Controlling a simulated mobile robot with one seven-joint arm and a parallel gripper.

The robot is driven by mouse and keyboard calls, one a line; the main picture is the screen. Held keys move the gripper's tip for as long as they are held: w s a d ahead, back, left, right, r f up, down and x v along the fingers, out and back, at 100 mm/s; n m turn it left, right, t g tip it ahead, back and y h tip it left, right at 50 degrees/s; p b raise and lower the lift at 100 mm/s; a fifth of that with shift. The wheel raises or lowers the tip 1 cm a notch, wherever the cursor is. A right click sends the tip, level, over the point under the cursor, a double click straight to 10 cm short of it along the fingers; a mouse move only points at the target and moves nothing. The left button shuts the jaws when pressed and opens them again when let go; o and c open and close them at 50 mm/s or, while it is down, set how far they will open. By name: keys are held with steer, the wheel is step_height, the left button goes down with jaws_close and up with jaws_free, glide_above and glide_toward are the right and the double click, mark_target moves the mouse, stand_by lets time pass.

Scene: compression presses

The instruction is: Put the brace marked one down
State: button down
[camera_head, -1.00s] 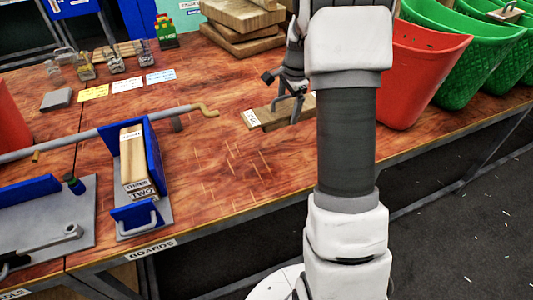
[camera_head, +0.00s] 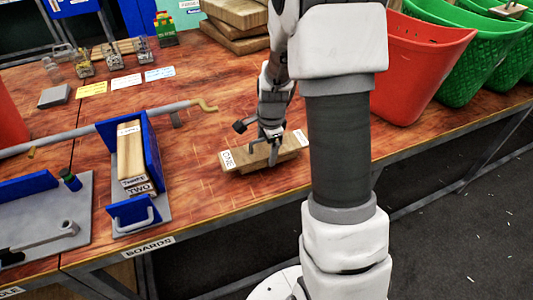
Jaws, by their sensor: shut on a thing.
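The brace marked one (camera_head: 291,149) is a pale wooden board with a white label reading ONE on its left end. It lies level across the open middle of the wooden bench, near the front edge. My gripper (camera_head: 267,150) points down and is shut on the middle of the brace. The brace is very low over the bench top (camera_head: 205,205); I cannot tell whether it touches. The fingertips are partly hidden by the gripper and the board.
A blue and grey holder (camera_head: 155,150) with boards labelled THREE and TWO stands to the left. Thick planks (camera_head: 235,28) are stacked at the back. Red (camera_head: 425,60) and green bins stand right. Bench around the brace is clear.

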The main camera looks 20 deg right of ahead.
step_height(320, 180, down, 2)
steer(key=shift+f, duration=0.15)
jaws_free()
